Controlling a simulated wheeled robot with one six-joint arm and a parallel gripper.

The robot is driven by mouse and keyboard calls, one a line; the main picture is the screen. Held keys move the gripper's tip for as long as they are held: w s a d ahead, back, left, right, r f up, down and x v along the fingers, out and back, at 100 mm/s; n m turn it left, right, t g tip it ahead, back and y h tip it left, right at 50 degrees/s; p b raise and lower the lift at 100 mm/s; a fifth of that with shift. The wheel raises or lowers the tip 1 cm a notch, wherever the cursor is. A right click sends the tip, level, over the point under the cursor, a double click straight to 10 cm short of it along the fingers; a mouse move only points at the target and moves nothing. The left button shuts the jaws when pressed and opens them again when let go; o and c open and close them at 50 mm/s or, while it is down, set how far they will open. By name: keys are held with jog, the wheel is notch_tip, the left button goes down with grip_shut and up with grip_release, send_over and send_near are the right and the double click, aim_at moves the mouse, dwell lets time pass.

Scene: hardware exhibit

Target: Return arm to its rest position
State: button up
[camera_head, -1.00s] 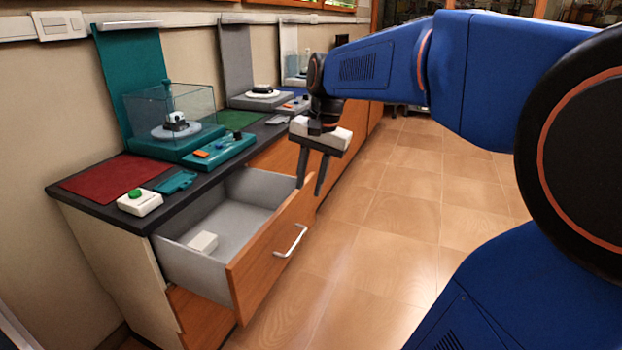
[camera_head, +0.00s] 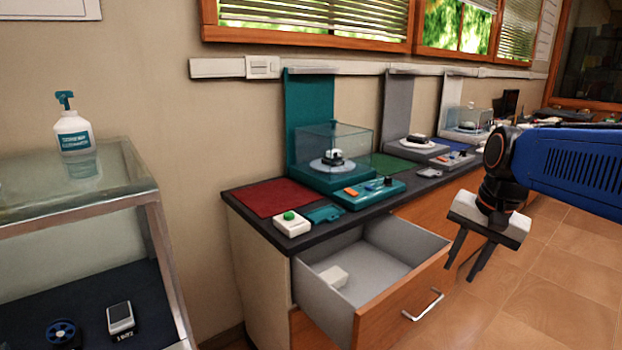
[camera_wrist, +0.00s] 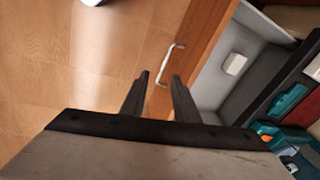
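My gripper (camera_head: 468,262) hangs at the right in the head view, fingers pointing down, in front of the open drawer's right end. Its two dark fingers are apart with nothing between them; they also show apart in the wrist view (camera_wrist: 158,82). My blue arm reaches in from the right edge. The drawer (camera_head: 400,307) stands pulled out, and its metal handle (camera_head: 422,305) is clear of the fingers. A small white box (camera_head: 333,277) lies inside the drawer, and it also shows in the wrist view (camera_wrist: 235,64).
The dark counter (camera_head: 262,232) carries a red mat (camera_head: 272,197), a white box with a green button (camera_head: 292,223) and a teal display with a clear case (camera_head: 335,150). A glass cabinet (camera_head: 75,195) with a spray bottle (camera_head: 73,130) stands left. Tiled floor (camera_head: 560,270) is free at the right.

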jog(key=s+a+f+n+t, duration=0.2)
jog(key=s+a+f+n, duration=0.2)
jog(key=s+f+n, duration=0.4)
jog(key=s+f, duration=0.1)
jog(key=s, duration=0.4)
jog(key=shift+s+f+t+h, duration=0.2)
jog(key=shift+f+t+h, duration=0.1)
jog(key=shift+h, duration=0.1)
jog(key=shift+r, duration=0.1)
jog(key=shift+a, duration=0.1)
